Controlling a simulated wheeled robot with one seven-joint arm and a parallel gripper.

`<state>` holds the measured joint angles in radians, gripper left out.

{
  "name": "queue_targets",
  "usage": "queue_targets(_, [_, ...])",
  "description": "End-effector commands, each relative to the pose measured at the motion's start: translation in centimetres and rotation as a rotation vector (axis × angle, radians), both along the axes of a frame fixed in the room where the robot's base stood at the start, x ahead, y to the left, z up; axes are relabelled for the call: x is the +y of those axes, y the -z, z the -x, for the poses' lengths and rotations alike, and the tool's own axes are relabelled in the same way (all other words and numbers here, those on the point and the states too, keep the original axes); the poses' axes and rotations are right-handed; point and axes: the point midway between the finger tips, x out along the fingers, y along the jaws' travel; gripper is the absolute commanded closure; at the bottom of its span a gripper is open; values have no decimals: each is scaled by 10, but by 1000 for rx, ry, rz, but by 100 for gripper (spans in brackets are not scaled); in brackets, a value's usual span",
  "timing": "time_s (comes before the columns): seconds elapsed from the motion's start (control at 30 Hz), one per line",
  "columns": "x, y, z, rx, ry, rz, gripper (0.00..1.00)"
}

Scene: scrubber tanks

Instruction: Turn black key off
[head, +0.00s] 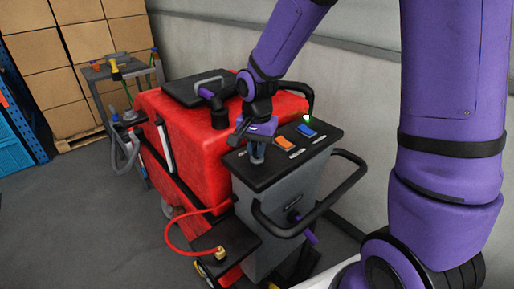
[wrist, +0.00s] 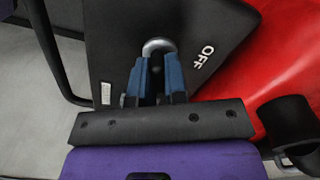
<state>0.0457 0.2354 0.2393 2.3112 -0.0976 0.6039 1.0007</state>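The console (head: 270,165) is a black-topped panel on the grey rear post of a red scrubber. In the wrist view a silver round lock collar (wrist: 158,45) is set in the black panel (wrist: 110,50), with a white "OFF" label (wrist: 203,57) to its right. The black key (wrist: 156,70) shows only as a small dark shape in front of the collar. My gripper (wrist: 157,68) points down at it, one blue finger on each side. I cannot tell whether the fingers touch the key. In the head view my gripper (head: 257,155) is at the panel's left corner and hides the key.
An orange switch (head: 283,143) and a blue switch (head: 306,131) sit on the panel, with a green light (head: 307,118) behind. A black handlebar (head: 345,185) loops around the console. A red hose (head: 180,245) hangs at left. A wall stands behind.

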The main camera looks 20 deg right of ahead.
Motion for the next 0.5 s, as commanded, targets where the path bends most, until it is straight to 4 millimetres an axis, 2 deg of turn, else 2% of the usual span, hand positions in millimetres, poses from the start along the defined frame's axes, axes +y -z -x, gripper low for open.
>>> queue_targets(0.5, [0,0,0,0,-72,0,100])
